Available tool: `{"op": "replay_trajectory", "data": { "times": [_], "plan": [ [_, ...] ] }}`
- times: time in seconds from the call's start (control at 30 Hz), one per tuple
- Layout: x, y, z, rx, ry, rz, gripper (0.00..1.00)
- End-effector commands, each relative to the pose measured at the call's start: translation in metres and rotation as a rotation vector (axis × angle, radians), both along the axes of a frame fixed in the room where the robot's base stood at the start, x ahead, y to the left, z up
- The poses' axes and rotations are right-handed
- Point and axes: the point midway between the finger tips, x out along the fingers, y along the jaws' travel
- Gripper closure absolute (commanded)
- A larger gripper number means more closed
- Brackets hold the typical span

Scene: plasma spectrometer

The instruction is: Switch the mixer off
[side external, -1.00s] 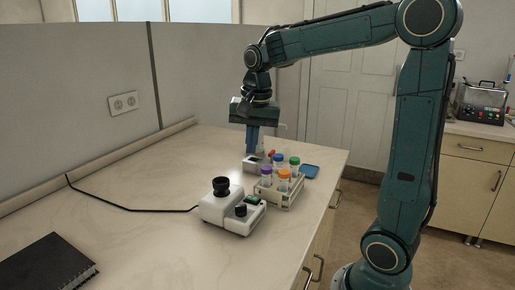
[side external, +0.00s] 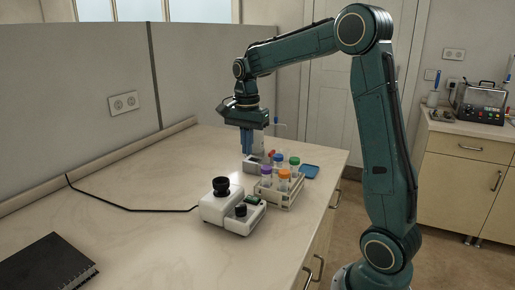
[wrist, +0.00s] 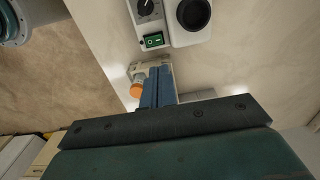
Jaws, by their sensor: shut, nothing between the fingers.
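The white mixer (side external: 222,214) stands on the bench with a black cup head (side external: 221,185) and a black knob (side external: 240,209). Its green switch (side external: 253,199) is on the top, near the tube rack. In the wrist view the mixer (wrist: 177,37) is at the top, with the green rocker switch (wrist: 154,40) lit or brightly coloured. My gripper (side external: 247,153) is above the bench behind the mixer and apart from it. Its blue fingers (wrist: 157,75) are shut and empty, pointing toward the mixer side in the wrist view.
A rack (side external: 281,196) of several colour-capped tubes stands right of the mixer. A black cable (side external: 125,209) runs left. A black notebook (side external: 48,268) lies front left.

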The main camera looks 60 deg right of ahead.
Motion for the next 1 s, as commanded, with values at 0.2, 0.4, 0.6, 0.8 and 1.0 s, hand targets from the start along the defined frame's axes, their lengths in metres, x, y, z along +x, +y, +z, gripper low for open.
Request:
{"op": "replay_trajectory", "data": {
  "times": [0.2, 0.4, 0.6, 0.8, 1.0],
  "plan": [
    [0.0, 0.0, -0.004, 0.0, 0.001, 0.001, 1.0],
    [0.0, 0.0, -0.02, 0.001, 0.002, 0.002, 1.0],
    [-0.001, 0.001, -0.047, 0.002, 0.004, 0.002, 1.0],
    [-0.001, 0.001, -0.078, 0.001, 0.003, 0.002, 1.0],
    [-0.001, 0.001, -0.108, 0.001, 0.003, 0.002, 1.0]
  ]
}}
